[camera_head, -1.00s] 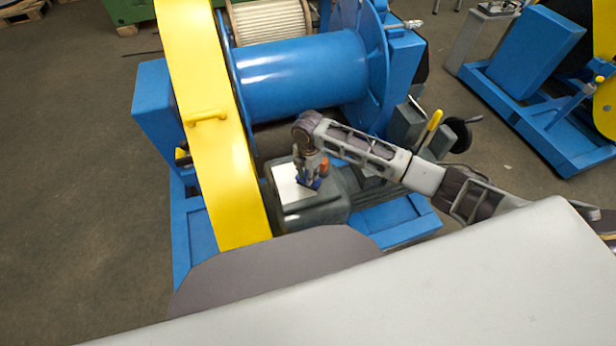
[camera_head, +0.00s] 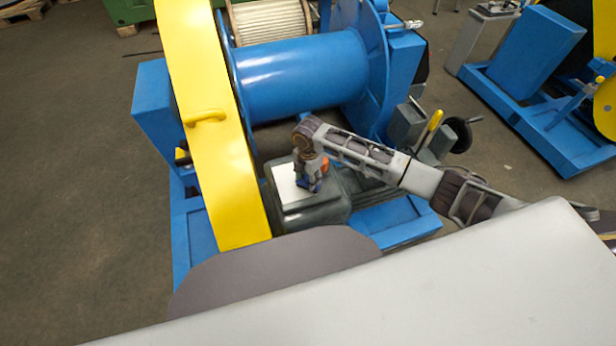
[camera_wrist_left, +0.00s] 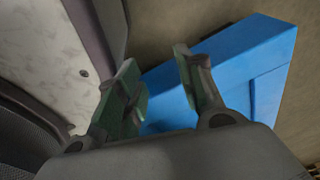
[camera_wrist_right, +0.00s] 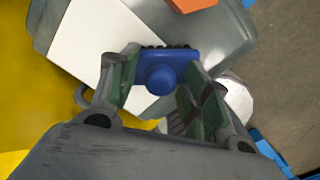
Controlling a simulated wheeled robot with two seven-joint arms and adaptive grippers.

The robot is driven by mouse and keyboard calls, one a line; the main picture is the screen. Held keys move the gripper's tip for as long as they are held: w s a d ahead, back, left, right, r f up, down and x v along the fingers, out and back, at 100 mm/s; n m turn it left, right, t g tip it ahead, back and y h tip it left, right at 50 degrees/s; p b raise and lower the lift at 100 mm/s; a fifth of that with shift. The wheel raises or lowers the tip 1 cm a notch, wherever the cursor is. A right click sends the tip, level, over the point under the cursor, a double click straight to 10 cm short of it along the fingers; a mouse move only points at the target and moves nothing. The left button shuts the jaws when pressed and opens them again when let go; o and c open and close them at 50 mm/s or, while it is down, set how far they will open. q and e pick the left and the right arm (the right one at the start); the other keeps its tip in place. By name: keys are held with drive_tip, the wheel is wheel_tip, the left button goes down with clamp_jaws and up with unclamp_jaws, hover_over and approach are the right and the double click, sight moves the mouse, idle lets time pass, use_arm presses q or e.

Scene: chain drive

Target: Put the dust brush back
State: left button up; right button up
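The dust brush (camera_wrist_right: 160,72) is blue with a round knob and a dark bristle edge. It lies over the white plate on top of the grey motor housing in the right wrist view. In the head view the brush (camera_head: 313,186) is a small blue patch at the plate's edge. My right gripper (camera_wrist_right: 158,75) has its fingers apart on either side of the brush; a gap shows, and contact cannot be made out. It also shows in the head view (camera_head: 310,180), pointing down. My left gripper (camera_wrist_left: 155,65) is open and empty, beside a blue frame part.
The white plate (camera_head: 291,188) lies on the grey motor housing (camera_head: 325,211). An orange part (camera_wrist_right: 192,4) is close to the brush. The yellow guard (camera_head: 215,150) stands left of it, the blue drum (camera_head: 300,75) behind. A yellow-handled lever (camera_head: 432,127) stands right.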

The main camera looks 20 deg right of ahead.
use_arm(q)
drive_tip(key=shift+w, duration=0.25)
use_arm(e)
drive_tip(key=shift+r, duration=0.1)
drive_tip(key=shift+r, duration=0.5)
wheel_tip(320, 180, up, 9)
drive_tip(key=shift+r+p, duration=0.1)
drive_tip(key=shift+p, duration=0.55)
use_arm(q)
drive_tip(key=shift+s+a, duration=0.45)
drive_tip(key=shift+s, duration=0.15)
drive_tip(key=shift+s+a, duration=0.4)
drive_tip(key=shift+s, duration=0.2)
use_arm(e)
wheel_tip(320, 180, up, 2)
use_arm(q)
drive_tip(key=shift+s, duration=0.35)
use_arm(e)
drive_tip(key=shift+d, duration=0.15)
